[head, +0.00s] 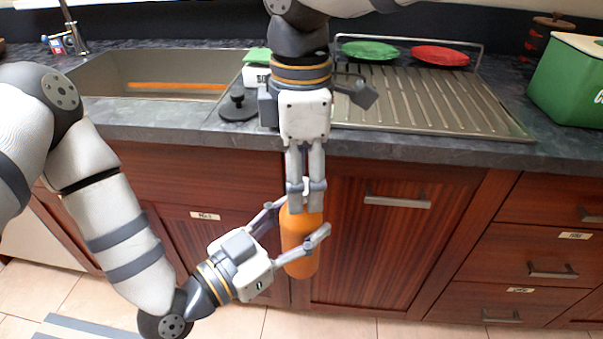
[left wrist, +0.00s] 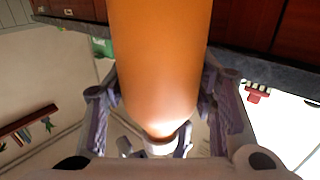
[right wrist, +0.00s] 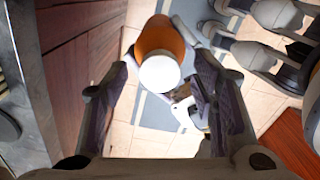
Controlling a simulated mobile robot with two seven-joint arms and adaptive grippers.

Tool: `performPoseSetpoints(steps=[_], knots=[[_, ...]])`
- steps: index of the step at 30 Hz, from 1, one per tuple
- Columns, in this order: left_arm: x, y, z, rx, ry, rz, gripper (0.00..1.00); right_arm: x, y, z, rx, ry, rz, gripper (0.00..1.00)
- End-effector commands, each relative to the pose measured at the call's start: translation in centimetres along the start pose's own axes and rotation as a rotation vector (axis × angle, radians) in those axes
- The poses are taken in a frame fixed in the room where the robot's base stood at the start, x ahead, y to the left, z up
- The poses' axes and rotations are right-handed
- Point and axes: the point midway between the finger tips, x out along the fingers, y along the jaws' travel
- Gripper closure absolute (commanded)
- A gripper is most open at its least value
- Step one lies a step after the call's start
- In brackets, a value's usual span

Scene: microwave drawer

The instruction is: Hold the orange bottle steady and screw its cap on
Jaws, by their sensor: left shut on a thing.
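The orange bottle (head: 299,248) is upright in front of the cabinet doors, above the floor. My left gripper (head: 304,222) is shut on its body from the left; in the left wrist view the bottle (left wrist: 160,60) fills the space between the fingers. The white cap (right wrist: 160,74) sits on the bottle's top; whether it is tight cannot be told. My right gripper (head: 306,195) points straight down over the cap. In the right wrist view its fingers are apart on either side of the cap, with gaps visible. Its fingers partly hide the cap in the head view.
The counter edge (head: 420,148) runs behind the grippers, with a sink (head: 100,82) at left and a drainer (head: 440,100) holding green and red plates. A green box (head: 568,85) stands at right.

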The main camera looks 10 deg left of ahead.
Motion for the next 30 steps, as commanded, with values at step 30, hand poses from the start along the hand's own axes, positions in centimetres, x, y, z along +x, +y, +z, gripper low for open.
performPoseSetpoints(steps=[30], knots=[[0.0, 0.0, -0.1, 0.0, 0.002, 0.0, 1.0, -12.1, 0.0, 0.0, -0.001, -0.001, 0.0, 0.48]])
